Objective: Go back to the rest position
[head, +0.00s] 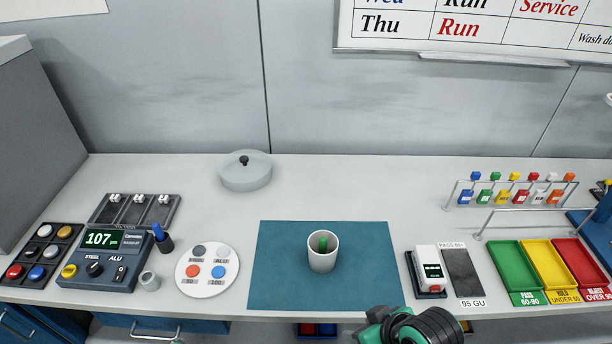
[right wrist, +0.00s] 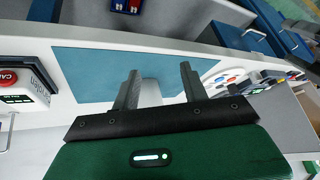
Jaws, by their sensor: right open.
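My right gripper (right wrist: 160,75) is open, its two dark fingers standing apart in the right wrist view. In the head view only part of my right arm's end (head: 412,326) shows at the bottom edge, green and black, right of centre and in front of the mat; its fingers cannot be made out there. A white cup (head: 322,258) stands upright on the blue mat (head: 275,285) with a green thing inside. A pale shape behind the fingers in the wrist view looks like this cup, apart from them as far as I can tell. My left gripper is not in view.
A gauge box (head: 102,262), a button panel (head: 40,255) and a round disc tray (head: 207,284) stand left. A white meter (head: 428,268), coloured trays (head: 552,265) and a rack of coloured blocks (head: 515,193) stand right. A lidded pan (head: 245,172) stands behind.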

